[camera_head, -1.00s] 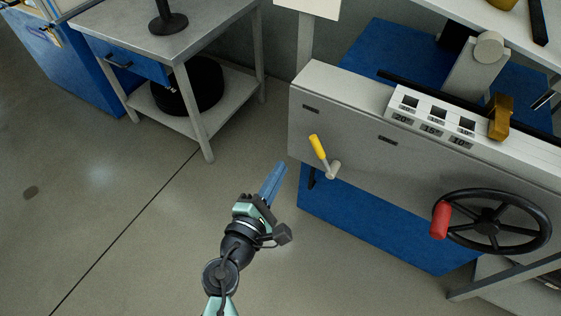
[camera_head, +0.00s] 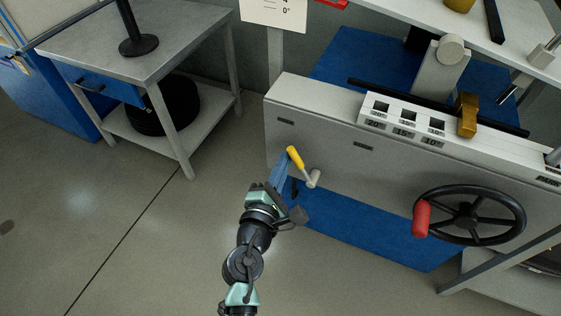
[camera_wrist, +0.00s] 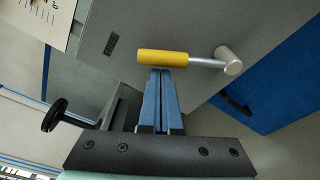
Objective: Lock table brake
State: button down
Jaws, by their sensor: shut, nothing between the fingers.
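The brake lever has a yellow grip (camera_head: 295,158) on a metal rod and a round grey pivot (camera_head: 313,178) on the front of the grey machine panel (camera_head: 350,155). The lever points up and to the left in the head view. My gripper (camera_head: 281,168) is shut and empty, with its blue fingertips right at the lower left of the yellow grip. In the wrist view the shut fingertips (camera_wrist: 161,72) reach the lower edge of the yellow grip (camera_wrist: 162,58). I cannot tell whether they touch it. The pivot (camera_wrist: 228,60) is to the right there.
A black handwheel with a red knob (camera_head: 422,218) is on the machine's right. A brown slider (camera_head: 467,115) sits near a white weight scale (camera_head: 405,120) on top. A grey side table (camera_head: 165,45) stands at left. The floor at lower left is clear.

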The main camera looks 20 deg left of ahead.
jog(key=shift+d+r+m, duration=0.3)
jog(key=shift+d+m, duration=0.15)
jog(key=shift+m, duration=0.25)
jog(key=d+m+b, duration=0.1)
jog(key=d+r+m, duration=0.1)
jog(key=m, duration=0.1)
jog(key=shift+d+r+m+t+b, duration=0.1)
jog(key=shift+d+m+t+b, duration=0.2)
jog(key=shift+t+b, duration=0.1)
jog(key=d+m+b, duration=0.2)
jog(key=m, duration=0.1)
jog(key=shift+s+d+r+m+y, duration=0.1)
jog(key=shift+d+r+m+y, duration=0.1)
jog(key=shift+m+y, duration=0.1)
jog(key=shift+d+m+t+b, duration=0.4)
jog(key=shift+d+m+b, duration=1.05)
jog(key=shift+m, duration=0.45)
jog(key=shift+a, duration=0.1)
